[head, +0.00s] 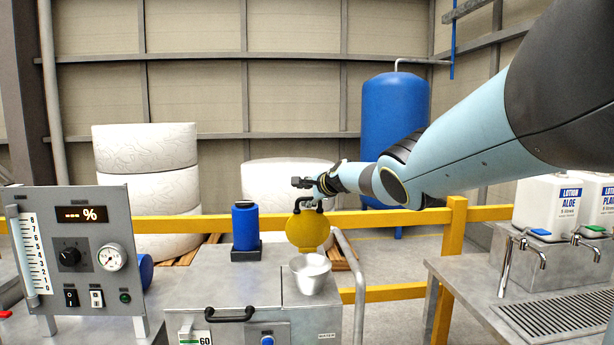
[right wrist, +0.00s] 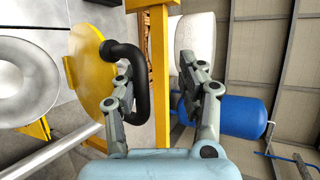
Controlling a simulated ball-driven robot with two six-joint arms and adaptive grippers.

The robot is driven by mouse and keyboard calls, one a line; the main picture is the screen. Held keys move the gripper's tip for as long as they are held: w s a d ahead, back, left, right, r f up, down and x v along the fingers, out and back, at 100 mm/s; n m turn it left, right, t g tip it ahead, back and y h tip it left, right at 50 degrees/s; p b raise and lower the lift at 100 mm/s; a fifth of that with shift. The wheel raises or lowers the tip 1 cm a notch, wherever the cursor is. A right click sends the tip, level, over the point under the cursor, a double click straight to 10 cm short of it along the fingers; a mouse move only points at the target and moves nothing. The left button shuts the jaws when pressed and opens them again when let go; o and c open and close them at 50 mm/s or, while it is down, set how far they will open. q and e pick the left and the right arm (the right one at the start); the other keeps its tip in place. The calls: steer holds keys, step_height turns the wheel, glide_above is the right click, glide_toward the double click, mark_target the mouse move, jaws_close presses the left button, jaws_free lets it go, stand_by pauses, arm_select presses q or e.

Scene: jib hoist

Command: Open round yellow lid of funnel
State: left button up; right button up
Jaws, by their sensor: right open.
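The round yellow lid (head: 307,232) stands up on edge behind the metal funnel (head: 311,273), so the funnel's mouth is uncovered. The lid's black handle (head: 309,203) is at its upper part. My right gripper (head: 304,184) is just above the handle. In the right wrist view, the open right gripper (right wrist: 160,82) has the black handle (right wrist: 138,85) between its fingers, close to the left finger; I cannot tell whether they touch. The lid (right wrist: 90,85) and the open funnel (right wrist: 25,78) show at the left there. My left gripper is not in view.
A blue container (head: 245,228) stands on the metal cabinet left of the lid. A grey control panel (head: 85,215) is further left. A bent metal rail (head: 352,260) and yellow barrier (head: 455,245) are right of the funnel. A sink counter (head: 460,270) is at right.

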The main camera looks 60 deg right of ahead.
step_height(320, 180, up, 9)
stand_by(0.4)
